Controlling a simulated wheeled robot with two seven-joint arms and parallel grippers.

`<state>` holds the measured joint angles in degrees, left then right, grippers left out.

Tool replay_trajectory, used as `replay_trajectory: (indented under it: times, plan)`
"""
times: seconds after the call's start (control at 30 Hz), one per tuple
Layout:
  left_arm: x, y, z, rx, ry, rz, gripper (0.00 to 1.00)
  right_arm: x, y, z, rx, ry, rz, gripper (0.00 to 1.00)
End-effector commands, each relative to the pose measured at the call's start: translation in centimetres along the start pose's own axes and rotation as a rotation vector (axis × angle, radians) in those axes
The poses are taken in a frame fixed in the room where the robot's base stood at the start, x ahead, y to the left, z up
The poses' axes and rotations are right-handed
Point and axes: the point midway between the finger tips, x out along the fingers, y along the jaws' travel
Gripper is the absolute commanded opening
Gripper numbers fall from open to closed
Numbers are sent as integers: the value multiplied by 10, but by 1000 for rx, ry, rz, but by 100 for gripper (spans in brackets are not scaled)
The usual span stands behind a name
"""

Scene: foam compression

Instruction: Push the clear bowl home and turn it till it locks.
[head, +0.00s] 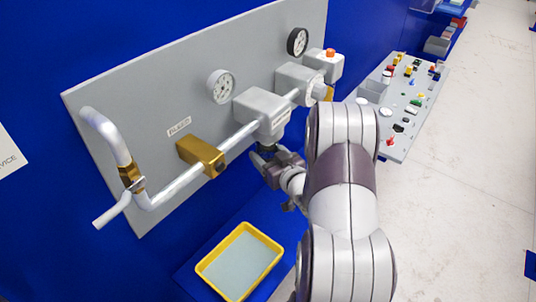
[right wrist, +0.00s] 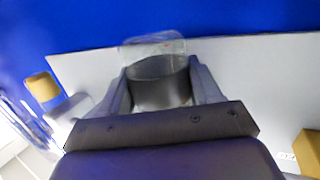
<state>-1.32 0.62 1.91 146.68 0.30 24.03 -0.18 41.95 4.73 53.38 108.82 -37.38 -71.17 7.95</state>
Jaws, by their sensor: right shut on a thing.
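In the right wrist view, the clear bowl (right wrist: 160,68) is see-through and greyish, with a paler clear block behind its far end. My right gripper (right wrist: 160,90) is shut on it, one finger on each side. In the head view my right gripper (head: 272,160) is just below the grey filter head (head: 262,112) on the pipe. The bowl is hidden there by the gripper and the head, so I cannot tell whether it is seated or locked. My left gripper is not in view.
The grey panel (head: 130,100) carries a silver pipe, a brass block (head: 201,156), two gauges (head: 221,86) and a second grey unit (head: 298,80). A yellow tray (head: 219,246) lies below. A grey board (head: 425,110) with several small parts is at the right.

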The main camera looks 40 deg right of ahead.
Motion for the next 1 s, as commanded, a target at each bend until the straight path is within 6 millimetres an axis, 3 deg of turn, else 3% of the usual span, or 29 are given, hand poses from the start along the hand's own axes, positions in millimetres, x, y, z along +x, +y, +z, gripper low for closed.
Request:
replay_trajectory:
  times: [1.0]
  plan:
    - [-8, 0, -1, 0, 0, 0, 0, -1, 0, -11, -1, 3, 0, 14]
